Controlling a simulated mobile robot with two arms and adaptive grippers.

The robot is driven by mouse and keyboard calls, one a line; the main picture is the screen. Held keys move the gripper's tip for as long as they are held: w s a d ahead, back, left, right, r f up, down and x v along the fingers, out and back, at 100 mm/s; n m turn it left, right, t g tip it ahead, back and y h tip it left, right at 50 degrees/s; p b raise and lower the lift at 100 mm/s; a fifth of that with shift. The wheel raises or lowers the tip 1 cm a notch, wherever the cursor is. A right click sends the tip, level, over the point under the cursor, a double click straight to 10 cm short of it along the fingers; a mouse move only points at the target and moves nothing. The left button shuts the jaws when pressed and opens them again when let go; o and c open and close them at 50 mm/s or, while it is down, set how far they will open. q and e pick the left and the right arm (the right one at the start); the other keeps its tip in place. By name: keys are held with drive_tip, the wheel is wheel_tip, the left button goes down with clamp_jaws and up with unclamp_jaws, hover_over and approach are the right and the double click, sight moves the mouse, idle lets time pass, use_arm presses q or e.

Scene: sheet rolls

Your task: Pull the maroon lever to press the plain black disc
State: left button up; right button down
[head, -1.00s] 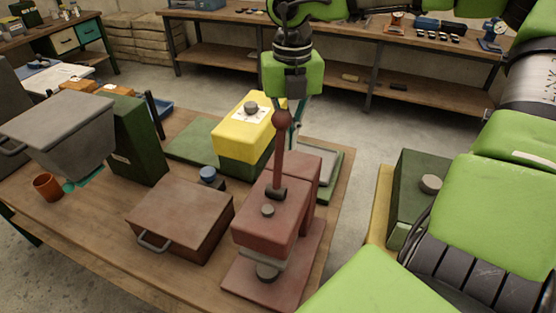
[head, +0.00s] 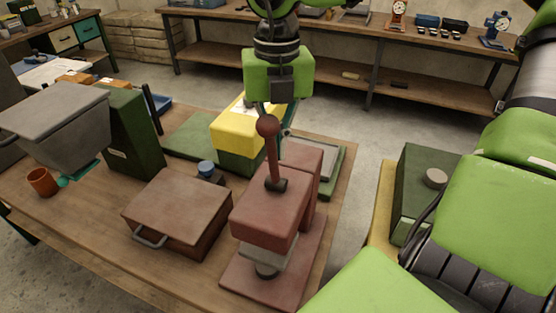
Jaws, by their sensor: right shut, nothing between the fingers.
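The maroon press (head: 268,208) stands on the table in the head view. Its maroon lever (head: 270,148) rises from the top, tilted slightly toward me, and ends in a round knob (head: 267,125). Under the press head, the grey ram (head: 272,252) sits low and seems to meet the dark disc (head: 266,271) on the base; exact contact is hard to tell. My right gripper (head: 276,112) hangs just behind the knob, shut with nothing between its fingers. The knob partly hides the fingertips. My left gripper is not in view.
A brown box (head: 178,212) with a handle lies left of the press. A yellow-and-green press (head: 236,135) stands behind. A grey-topped green machine (head: 132,140) and an orange cup (head: 42,181) are at left. A green box (head: 424,190) stands right, beyond the table edge.

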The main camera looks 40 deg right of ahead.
sight(272, 168)
drive_tip(key=shift+s+a+f+b, duration=0.1)
drive_tip(key=shift+s+a+b, duration=0.2)
drive_tip(key=shift+a, duration=0.3)
drive_tip(key=shift+s+a+f+b, duration=0.1)
drive_tip(key=shift+s+a+b, duration=0.05)
drive_tip(key=shift+s+a, duration=0.35)
drive_tip(key=shift+s+a+r+b, duration=0.1)
drive_tip(key=shift+s+a+b, duration=0.1)
drive_tip(key=shift+a, duration=0.3)
drive_tip(key=shift+s+a+r+b, duration=0.1)
drive_tip(key=shift+s+a, duration=0.1)
drive_tip(key=shift+a, duration=0.3)
drive_tip(key=shift+w+d, duration=0.35)
drive_tip(key=shift+d, duration=0.4)
drive_tip(key=w+d, duration=0.1)
drive_tip(key=d, duration=0.2)
drive_tip(key=shift+w, duration=0.35)
drive_tip(key=shift+w+d+p, duration=0.55)
drive_tip(key=shift+w+d, duration=1.05)
drive_tip(key=shift+d, duration=1.55)
wheel_tip(272, 168, up, 10)
drive_tip(key=d+p, duration=0.1)
drive_tip(key=p, duration=0.6)
drive_tip(key=shift+w+d, duration=0.35)
drive_tip(key=shift+w, duration=0.1)
